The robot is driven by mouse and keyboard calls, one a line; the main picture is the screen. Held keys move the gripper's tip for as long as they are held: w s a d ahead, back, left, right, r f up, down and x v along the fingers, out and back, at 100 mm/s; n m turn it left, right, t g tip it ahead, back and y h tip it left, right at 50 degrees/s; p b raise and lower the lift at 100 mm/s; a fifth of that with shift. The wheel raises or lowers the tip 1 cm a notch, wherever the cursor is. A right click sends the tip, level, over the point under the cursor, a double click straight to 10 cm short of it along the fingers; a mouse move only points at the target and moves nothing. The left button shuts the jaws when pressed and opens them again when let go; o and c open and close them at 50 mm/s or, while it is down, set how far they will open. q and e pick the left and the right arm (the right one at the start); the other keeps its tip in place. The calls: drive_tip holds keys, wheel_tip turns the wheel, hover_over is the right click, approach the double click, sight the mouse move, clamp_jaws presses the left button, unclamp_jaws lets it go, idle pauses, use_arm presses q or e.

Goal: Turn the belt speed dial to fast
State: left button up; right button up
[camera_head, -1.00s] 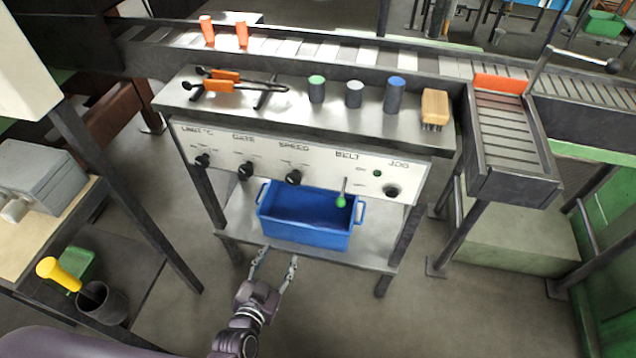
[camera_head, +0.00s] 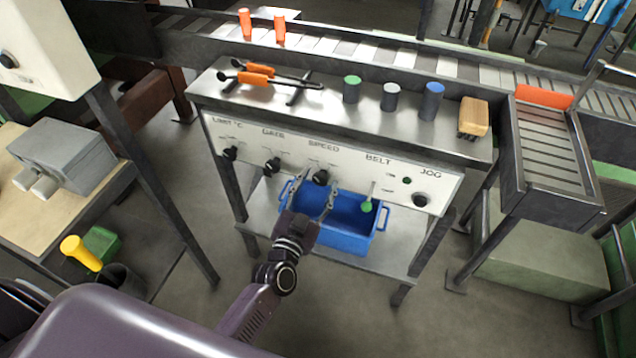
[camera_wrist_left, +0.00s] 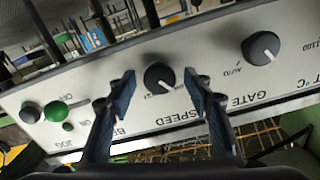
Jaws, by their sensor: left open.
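The speed dial (camera_head: 320,177) is a black round knob under the word SPEED on the white control panel (camera_head: 340,165) of the bench. In the left wrist view the dial (camera_wrist_left: 159,78) shows a pale pointer line and lies between the fingertips, beyond them. My left gripper (camera_head: 316,183) is open with one finger on each side of the dial; it also shows in the left wrist view (camera_wrist_left: 160,82). I cannot tell if a finger touches the knob. My right gripper is not in view.
The gate knob (camera_head: 272,165) and limit knob (camera_head: 231,153) are to the left. The belt lever with green ball (camera_head: 367,207) and the jog button (camera_head: 420,200) are to the right. A blue bin (camera_head: 350,232) stands on the shelf below.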

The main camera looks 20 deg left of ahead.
use_arm(q)
drive_tip(key=c, duration=1.2)
drive_tip(key=shift+o, duration=0.2)
